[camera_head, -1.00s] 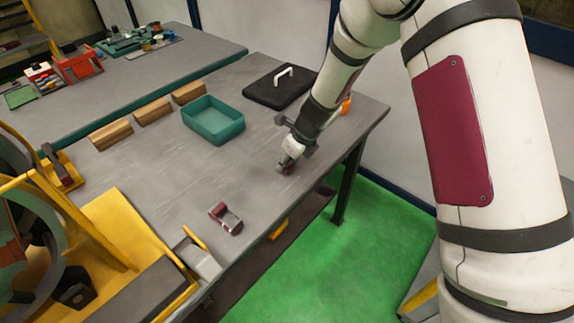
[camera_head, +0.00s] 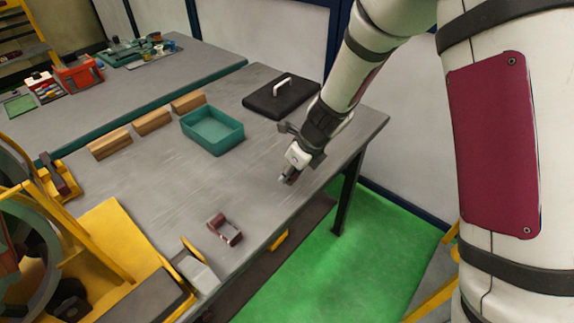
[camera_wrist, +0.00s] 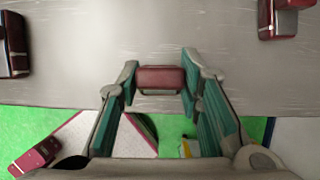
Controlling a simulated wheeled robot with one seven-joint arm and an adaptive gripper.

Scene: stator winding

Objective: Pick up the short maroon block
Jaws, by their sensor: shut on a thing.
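The short maroon block (camera_wrist: 160,78) sits between the two fingers of my gripper (camera_wrist: 161,84) in the wrist view, and the fingers are shut on it. The teal finger pads flank it left and right. In the head view my gripper (camera_head: 288,181) points down near the right front edge of the grey table. The block shows there only as a small dark patch (camera_head: 293,177), partly hidden by the fingers. I cannot tell whether it still touches the table.
A maroon and grey piece (camera_head: 225,230) lies near the table's front edge. A teal tray (camera_head: 228,145), a black case (camera_head: 280,100) with a white handle and several wooden blocks (camera_head: 152,122) stand farther back. The middle of the table (camera_head: 180,190) is clear.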

